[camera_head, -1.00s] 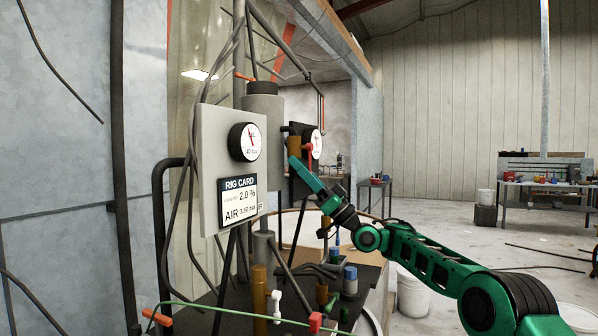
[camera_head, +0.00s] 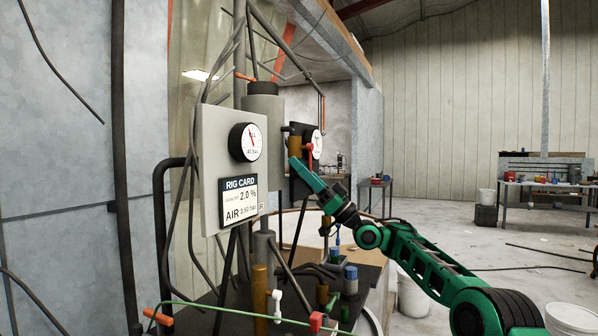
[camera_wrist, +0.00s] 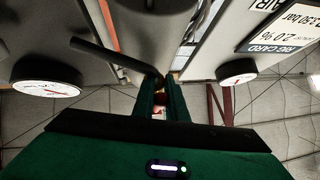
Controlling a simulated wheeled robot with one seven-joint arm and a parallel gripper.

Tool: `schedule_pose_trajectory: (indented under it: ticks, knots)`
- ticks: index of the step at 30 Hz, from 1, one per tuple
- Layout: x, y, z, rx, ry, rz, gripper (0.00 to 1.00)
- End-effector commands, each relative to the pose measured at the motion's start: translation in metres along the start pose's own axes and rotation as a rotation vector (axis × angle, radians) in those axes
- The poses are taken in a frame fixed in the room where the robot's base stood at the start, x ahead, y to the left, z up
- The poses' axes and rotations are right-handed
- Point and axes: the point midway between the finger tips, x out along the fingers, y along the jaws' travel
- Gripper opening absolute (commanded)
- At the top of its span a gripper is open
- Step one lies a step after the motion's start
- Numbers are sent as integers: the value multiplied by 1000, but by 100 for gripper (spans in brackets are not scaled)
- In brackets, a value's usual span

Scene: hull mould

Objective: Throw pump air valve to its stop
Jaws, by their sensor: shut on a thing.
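I cannot tell the lever's exact angle.
A grey panel with a gauge (camera_head: 245,142) and a rig card (camera_head: 238,204) stands left of my gripper. A grey cylinder (camera_head: 263,115) and a dark pipe (camera_wrist: 105,56) are close by. Coloured valves stand on the dark deck below.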

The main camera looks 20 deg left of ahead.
Motion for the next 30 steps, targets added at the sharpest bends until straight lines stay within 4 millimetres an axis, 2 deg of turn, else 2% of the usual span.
schedule_pose_trajectory:
  ticks: [1,3,13,17,20,26,30]
  knots:
    - [-7,9,2,-8,-6,20,19]
    - [-6,9,2,-8,-5,19,31]
    - [-3,4,0,-6,-2,10,31]
    - [-10,5,0,-5,-3,12,31]
    - [-22,5,0,-4,-3,12,31]
    - [-63,7,0,-3,-2,16,31]
    - [-79,8,1,-1,-1,17,31]
